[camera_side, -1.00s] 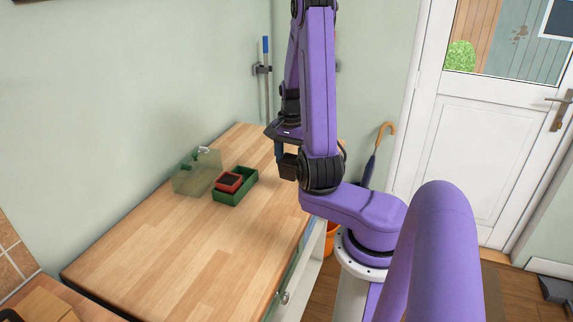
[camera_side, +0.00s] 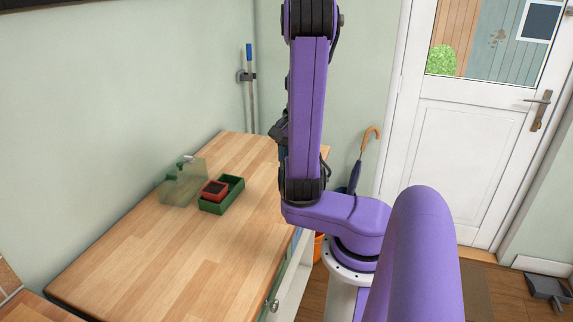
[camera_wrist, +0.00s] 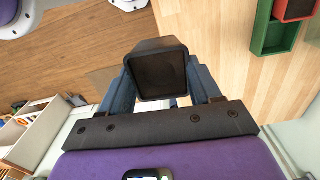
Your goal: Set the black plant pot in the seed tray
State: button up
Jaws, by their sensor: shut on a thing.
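The black plant pot (camera_wrist: 160,76) is between the two fingers of my gripper (camera_wrist: 160,88) in the wrist view, its dark square opening facing the camera. My gripper is shut on it. In the side view my arm hides both gripper and pot. The green seed tray (camera_side: 232,198) lies on the wooden worktop in the side view. A red pot (camera_side: 213,190) sits in its left part; the right part is empty. In the wrist view the tray (camera_wrist: 272,42) is at the upper right, apart from the held pot.
A translucent greenish box (camera_side: 182,188) stands left of the tray, close beside it, near the wall. The front of the worktop (camera_side: 190,255) is clear. Beyond the worktop's right edge are an umbrella (camera_side: 362,160) and an orange bucket (camera_side: 319,246).

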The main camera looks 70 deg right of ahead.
jog(key=w+r, duration=0.1)
jog(key=w, duration=1)
jog(key=shift+w+d+f, duration=1.05)
jog(key=shift+w+f, duration=1.1)
jog(key=shift+w, duration=0.05)
jog(key=shift+w+d+f, duration=1.05)
jog(key=shift+w+f, duration=1.05)
jog(key=shift+w, duration=0.15)
jog(key=shift+w+d+f, duration=1.05)
jog(key=shift+w+f, duration=1.1)
jog(key=shift+w, duration=0.05)
jog(key=shift+f, duration=0.15)
jog(key=o, duration=1.1)
